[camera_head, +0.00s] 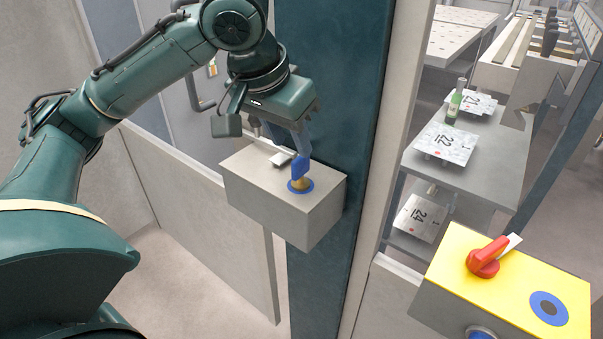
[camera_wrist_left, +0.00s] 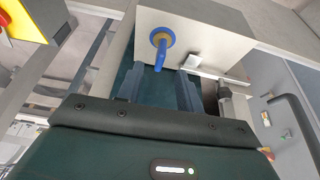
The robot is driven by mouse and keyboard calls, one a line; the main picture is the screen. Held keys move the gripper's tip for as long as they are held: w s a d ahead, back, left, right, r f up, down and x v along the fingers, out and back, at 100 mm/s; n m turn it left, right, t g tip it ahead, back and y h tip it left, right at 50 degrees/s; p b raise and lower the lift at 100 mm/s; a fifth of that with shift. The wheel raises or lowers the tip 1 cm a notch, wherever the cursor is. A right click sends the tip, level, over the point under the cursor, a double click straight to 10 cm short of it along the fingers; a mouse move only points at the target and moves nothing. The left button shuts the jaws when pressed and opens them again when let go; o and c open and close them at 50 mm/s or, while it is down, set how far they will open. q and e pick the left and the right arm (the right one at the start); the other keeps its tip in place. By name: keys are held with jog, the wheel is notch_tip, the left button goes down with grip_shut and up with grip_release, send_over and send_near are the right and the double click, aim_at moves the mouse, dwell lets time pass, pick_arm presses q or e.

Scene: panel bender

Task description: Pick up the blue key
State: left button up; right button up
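The blue key (camera_head: 299,168) stands in a brass lock with a blue ring on top of a grey box (camera_head: 320,205). It also shows in the left wrist view (camera_wrist_left: 160,52), on the box face just ahead of the fingers. My left gripper (camera_head: 301,140) is above and just behind the key in the head view. In the left wrist view its two fingers (camera_wrist_left: 159,76) are apart, with nothing clearly held between them. The key's free end lies near the gap between the fingertips; I cannot tell whether they touch. My right gripper is not in view.
The grey box is mounted on a dark blue post (camera_head: 335,70). A metal latch piece (camera_head: 281,158) lies beside the key. A yellow control box (camera_head: 510,285) with a red switch (camera_head: 486,257) is at the lower right. Shelves with numbered plates and a green bottle (camera_head: 455,103) stand behind.

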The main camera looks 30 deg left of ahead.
aim_at(300, 166)
pick_arm(q)
jog(key=x, duration=0.6)
jog(key=shift+w, duration=0.45)
grip_shut()
